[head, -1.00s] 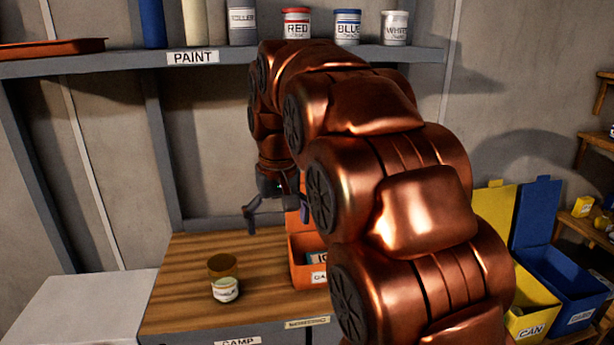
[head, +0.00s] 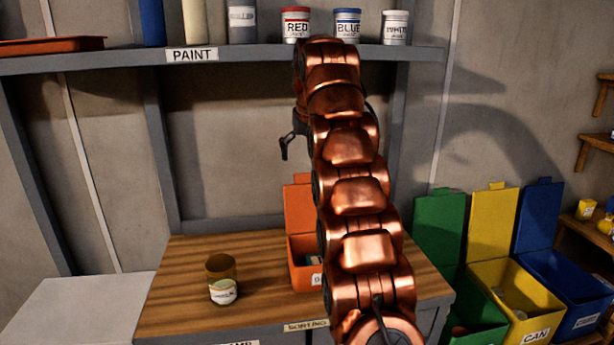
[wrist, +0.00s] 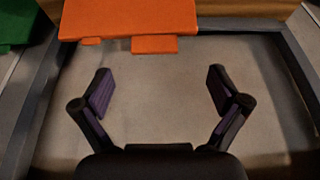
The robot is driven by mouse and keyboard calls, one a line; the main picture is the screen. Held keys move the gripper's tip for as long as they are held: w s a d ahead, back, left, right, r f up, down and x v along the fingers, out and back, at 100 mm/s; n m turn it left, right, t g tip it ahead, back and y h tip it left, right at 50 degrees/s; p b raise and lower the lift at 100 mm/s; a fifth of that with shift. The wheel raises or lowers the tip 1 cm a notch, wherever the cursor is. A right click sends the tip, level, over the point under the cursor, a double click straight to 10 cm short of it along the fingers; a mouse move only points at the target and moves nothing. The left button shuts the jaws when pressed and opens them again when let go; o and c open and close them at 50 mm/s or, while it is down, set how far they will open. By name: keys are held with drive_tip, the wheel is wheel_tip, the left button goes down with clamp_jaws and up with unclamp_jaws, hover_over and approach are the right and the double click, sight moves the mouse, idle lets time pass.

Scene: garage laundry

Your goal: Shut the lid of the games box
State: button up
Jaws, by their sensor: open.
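The orange box (head: 303,278) stands on the wooden bench, partly hidden behind my arm. I take it as the games box; its label is mostly covered. Its orange lid (head: 298,207) stands up at the back, open. In the wrist view the orange lid (wrist: 130,17) shows at the top edge, beyond my fingertips. My gripper (wrist: 159,90) is open and empty, with both fingers apart from the lid. In the head view my gripper (head: 291,142) is above and behind the box near the wall, mostly hidden by my arm.
A brown-topped jar (head: 222,280) stands on the bench (head: 180,290) left of the box. The paint shelf (head: 260,58) with several cans runs above. Green (head: 438,225), yellow (head: 492,222) and blue (head: 537,215) lidded bins stand open at the right.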

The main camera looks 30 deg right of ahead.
sight(307, 175)
drive_tip(key=shift+w+d+f, duration=0.3)
drive_tip(key=shift+d+f, duration=0.1)
drive_tip(key=shift+f, duration=0.25)
drive_tip(key=shift+w+d+f, duration=0.3)
drive_tip(key=shift+d+f, duration=0.05)
drive_tip(key=shift+f, duration=0.3)
drive_tip(key=shift+x, duration=2.45)
drive_tip(key=shift+w, duration=0.15)
drive_tip(key=c, duration=1.7)
